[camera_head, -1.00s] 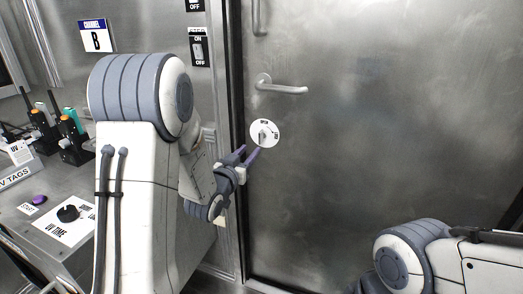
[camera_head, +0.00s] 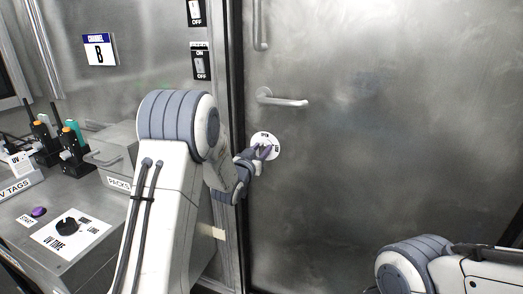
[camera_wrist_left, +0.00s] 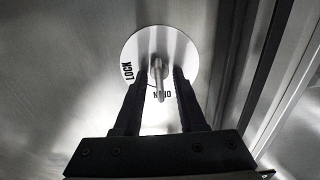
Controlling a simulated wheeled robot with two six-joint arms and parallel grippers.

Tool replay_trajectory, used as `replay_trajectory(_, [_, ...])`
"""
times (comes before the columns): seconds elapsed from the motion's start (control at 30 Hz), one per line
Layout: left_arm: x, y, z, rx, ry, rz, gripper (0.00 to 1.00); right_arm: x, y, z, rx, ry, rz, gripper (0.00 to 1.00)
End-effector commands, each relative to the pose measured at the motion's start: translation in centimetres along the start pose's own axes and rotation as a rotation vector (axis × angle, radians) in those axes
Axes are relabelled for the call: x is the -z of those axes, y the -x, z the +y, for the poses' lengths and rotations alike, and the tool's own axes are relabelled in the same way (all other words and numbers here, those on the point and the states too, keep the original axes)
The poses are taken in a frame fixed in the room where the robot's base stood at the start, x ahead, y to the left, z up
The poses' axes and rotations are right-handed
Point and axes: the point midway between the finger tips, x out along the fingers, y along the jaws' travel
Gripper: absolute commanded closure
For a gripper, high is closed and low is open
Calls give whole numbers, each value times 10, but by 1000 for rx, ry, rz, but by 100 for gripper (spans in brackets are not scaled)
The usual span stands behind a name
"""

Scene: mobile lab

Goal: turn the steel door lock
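The door lock is a round white plate (camera_head: 265,139) on the steel door, below the lever handle. In the left wrist view the plate (camera_wrist_left: 185,52) carries the word LOCK on its left and another word at its lower edge. A small steel turn knob (camera_wrist_left: 158,72) sticks out from its middle. My left gripper (camera_head: 265,151) is at the plate. In the left wrist view its two dark fingers (camera_wrist_left: 160,88) stand on either side of the knob, with a gap showing, so it looks open around the knob. My right gripper is out of view; only part of that arm shows at lower right.
The steel door (camera_head: 390,150) has a lever handle (camera_head: 285,101) just above the lock. The door frame runs close to the left of the lock. A counter with a UV time dial (camera_head: 67,226) and radios (camera_head: 70,150) stands at left.

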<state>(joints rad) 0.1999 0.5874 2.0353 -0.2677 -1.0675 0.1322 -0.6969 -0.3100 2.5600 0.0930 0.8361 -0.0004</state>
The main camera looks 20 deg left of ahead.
Motion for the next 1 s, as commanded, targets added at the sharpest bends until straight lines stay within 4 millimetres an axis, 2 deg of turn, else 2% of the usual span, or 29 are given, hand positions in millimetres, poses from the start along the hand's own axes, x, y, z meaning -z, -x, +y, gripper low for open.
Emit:
replay_trajectory(0.07, [0, 0, 0, 0, 0, 0, 64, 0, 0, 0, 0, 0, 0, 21])
replay_trajectory(0.1, [0, 0, 0, 0, 0, 0, 79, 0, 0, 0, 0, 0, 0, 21])
replay_trajectory(0.17, [0, 0, 0, 0, 0, 0, 100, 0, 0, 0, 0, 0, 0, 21])
replay_trajectory(0.57, [-2, 0, 0, 0, -47, 0, 100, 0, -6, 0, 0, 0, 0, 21])
replay_trajectory(0.77, [-3, 1, 1, 0, -163, 2, 100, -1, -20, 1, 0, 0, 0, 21])
replay_trajectory(1.0, [-5, 1, 2, 0, -377, 3, 100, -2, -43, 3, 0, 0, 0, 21])
